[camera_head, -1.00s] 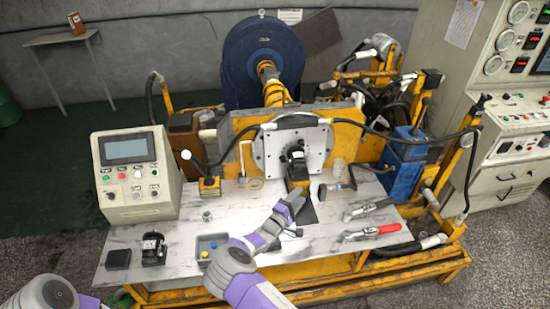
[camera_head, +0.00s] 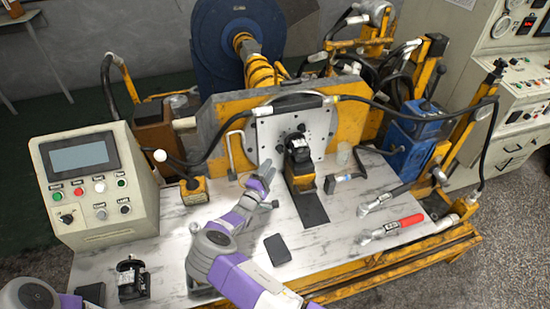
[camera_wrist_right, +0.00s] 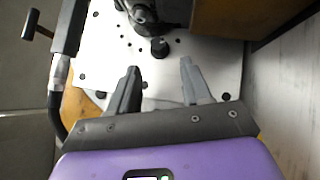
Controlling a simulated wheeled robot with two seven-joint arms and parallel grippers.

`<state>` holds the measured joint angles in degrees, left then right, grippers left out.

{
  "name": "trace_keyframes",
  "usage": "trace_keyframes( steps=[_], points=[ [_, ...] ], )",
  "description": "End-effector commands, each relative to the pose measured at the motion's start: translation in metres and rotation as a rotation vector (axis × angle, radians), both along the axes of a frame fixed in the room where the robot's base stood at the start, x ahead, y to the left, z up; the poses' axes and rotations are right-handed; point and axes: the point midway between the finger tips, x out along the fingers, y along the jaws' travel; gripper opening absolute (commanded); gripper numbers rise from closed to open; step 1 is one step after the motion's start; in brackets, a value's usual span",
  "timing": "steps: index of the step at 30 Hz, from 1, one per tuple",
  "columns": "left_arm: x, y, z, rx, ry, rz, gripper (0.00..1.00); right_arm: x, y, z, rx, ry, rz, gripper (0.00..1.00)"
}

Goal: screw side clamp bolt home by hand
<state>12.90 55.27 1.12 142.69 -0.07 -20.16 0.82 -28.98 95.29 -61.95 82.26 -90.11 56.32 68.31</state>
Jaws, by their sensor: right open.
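The black hydraulic motor (camera_head: 299,148) sits against the pale mounting plate (camera_head: 268,140), above a yellow support (camera_head: 300,180). In the right wrist view the plate (camera_wrist_right: 215,60) has several holes, and a dark round bolt head or knob (camera_wrist_right: 159,47) sits beside the dark motor body (camera_wrist_right: 155,12). I cannot tell for sure whether this is the side clamp bolt. My right gripper (camera_head: 268,178) is in front of the plate's lower left part, left of the motor. In the wrist view its fingers (camera_wrist_right: 160,72) are apart and empty, with the dark knob beyond the gap. My left gripper is out of view.
A control box (camera_head: 100,180) stands at the left. A red-handled wrench (camera_head: 402,225) and another wrench (camera_head: 385,200) lie at the right. A dark block (camera_head: 278,249) lies near the front. A black hose (camera_head: 420,130) runs across the right side.

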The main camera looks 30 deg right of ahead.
Motion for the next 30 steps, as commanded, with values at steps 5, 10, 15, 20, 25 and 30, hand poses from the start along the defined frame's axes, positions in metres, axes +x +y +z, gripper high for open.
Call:
trace_keyframes(
  steps=[5,10,15,20,25,30],
  points=[
    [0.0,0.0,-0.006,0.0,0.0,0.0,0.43,0.013,-0.023,0.005,0.0,-0.004,-0.003,0.48],
    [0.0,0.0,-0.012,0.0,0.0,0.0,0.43,0.027,-0.045,0.01,0.001,-0.002,-0.002,0.48],
    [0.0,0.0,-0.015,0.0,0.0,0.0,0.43,0.035,-0.057,0.014,0.001,-0.002,-0.002,0.48],
    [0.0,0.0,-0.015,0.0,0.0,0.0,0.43,0.037,-0.058,0.015,0.0,0.0,0.0,0.48],
    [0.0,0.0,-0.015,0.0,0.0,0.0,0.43,0.037,-0.058,0.015,0.0,0.0,0.0,0.45],
    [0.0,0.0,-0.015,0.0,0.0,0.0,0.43,0.037,-0.058,0.015,0.0,0.0,0.0,0.19]
  ],
)
